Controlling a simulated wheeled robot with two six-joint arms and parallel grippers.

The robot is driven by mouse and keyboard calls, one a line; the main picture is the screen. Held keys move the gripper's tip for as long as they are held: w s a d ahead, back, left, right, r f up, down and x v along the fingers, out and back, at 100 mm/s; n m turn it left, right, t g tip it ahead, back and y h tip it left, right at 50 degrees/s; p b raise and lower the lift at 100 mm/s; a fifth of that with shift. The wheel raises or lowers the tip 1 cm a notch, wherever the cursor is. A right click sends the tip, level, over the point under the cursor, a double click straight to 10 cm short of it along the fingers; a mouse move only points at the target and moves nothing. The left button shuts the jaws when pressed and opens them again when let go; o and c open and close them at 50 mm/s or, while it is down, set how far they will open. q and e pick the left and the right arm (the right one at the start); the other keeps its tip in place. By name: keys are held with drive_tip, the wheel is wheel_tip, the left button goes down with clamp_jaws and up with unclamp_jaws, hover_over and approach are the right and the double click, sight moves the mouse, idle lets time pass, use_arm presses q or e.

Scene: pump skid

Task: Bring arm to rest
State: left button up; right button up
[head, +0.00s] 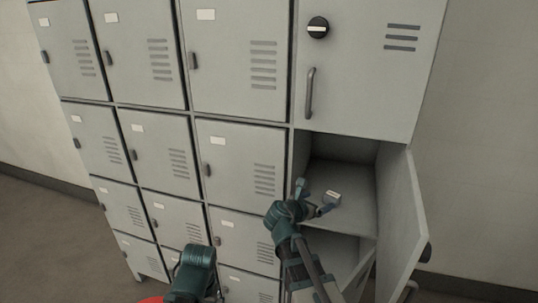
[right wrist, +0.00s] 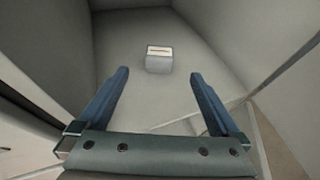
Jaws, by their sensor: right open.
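My right gripper (head: 313,200) is open, with its two blue fingers at the mouth of an open locker compartment (head: 345,150). The fingers also show in the right wrist view (right wrist: 159,78), apart with nothing between them. A small grey box with a pale label (head: 332,197) lies on the compartment's floor, beyond the fingertips. It shows in the right wrist view (right wrist: 159,61) ahead of the gap, apparently not touched. A teal part of my left arm shows at the bottom of the head view; my left gripper is not visible there.
An open door (head: 402,232) hangs at the right of the compartment, near my right arm. Closed grey lockers (head: 240,165) fill the left and middle. A larger closed door with a knob and handle (head: 365,65) is above. Floor (head: 40,235) shows at the left.

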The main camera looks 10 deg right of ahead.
sight(332, 195)
drive_tip(key=b+x, duration=0.4)
drive_tip(key=x, duration=0.7)
drive_tip(key=shift+f, duration=0.1)
drive_tip(key=shift+w+d+f, duration=0.1)
drive_tip(key=shift+f, duration=0.05)
